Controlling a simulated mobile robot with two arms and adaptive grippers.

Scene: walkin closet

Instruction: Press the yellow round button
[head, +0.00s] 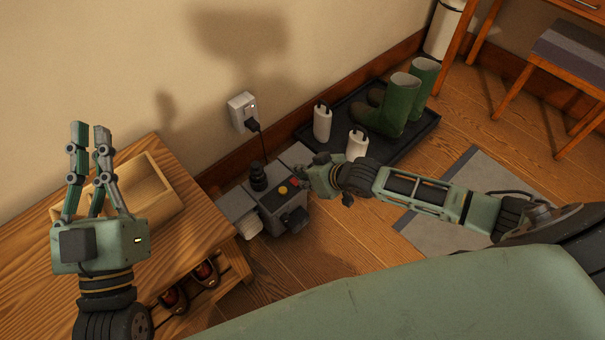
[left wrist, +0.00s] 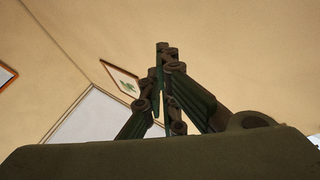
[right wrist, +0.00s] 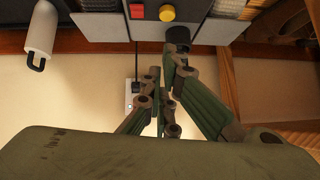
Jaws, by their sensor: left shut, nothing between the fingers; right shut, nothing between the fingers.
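The yellow round button (head: 283,190) is on top of a grey and black machine (head: 270,209) on the floor, next to a red button (head: 295,182). In the right wrist view the yellow button (right wrist: 167,12) shows at the top edge, with the red button (right wrist: 136,10) to its left. My right gripper (head: 307,178) is shut and empty, beside the machine at its red-button end. In the right wrist view its fingertips (right wrist: 163,62) appear below the yellow button, apart from it. My left gripper (head: 90,128) is shut and empty, raised above the wooden bench.
A black knob (head: 258,176) stands on the machine. The wooden bench (head: 196,212) carries a wooden tray (head: 164,212), with shoes (head: 205,272) below. A boot tray (head: 387,158) with green boots (head: 392,107) and white bottles lies behind. A wall socket (head: 242,110) has a plugged cord.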

